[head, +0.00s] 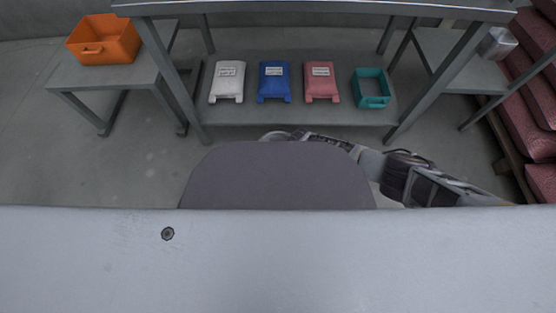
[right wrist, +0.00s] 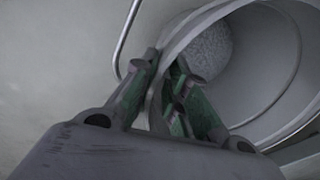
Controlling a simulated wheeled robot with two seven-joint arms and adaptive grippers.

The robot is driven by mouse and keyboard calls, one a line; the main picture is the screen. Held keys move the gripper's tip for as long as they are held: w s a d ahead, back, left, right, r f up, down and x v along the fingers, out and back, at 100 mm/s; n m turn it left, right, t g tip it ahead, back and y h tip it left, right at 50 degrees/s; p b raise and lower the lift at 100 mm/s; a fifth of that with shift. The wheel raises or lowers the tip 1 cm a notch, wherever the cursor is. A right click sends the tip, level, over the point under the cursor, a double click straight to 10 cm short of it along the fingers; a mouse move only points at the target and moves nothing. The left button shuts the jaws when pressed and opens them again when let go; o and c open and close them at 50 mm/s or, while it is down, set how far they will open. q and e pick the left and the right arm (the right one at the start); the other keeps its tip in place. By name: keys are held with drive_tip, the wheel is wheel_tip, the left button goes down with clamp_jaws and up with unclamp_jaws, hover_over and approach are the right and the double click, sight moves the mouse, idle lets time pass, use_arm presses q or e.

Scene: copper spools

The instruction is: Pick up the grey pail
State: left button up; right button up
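The grey pail fills the right of the right wrist view (right wrist: 275,60), its open mouth toward the camera and a grainy grey patch inside. A thin wire handle shows to its left. My right gripper (right wrist: 166,62) has one finger on each side of the pail's wall at the rim and looks shut on it. In the head view, a pale curved edge (head: 273,135) beyond my dark body looks like part of the pail's rim, mostly hidden. My right arm reaches there from the right. My left gripper is not in view.
An orange bin (head: 104,40) stands on the left table. A small grey container (head: 497,43) stands on the right table, near stacked red sacks (head: 520,90).

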drive_tip(key=shift+f, duration=0.1)
idle(0.4)
drive_tip(key=shift+c, duration=0.4)
clamp_jaws()
drive_tip(key=shift+r, duration=0.25)
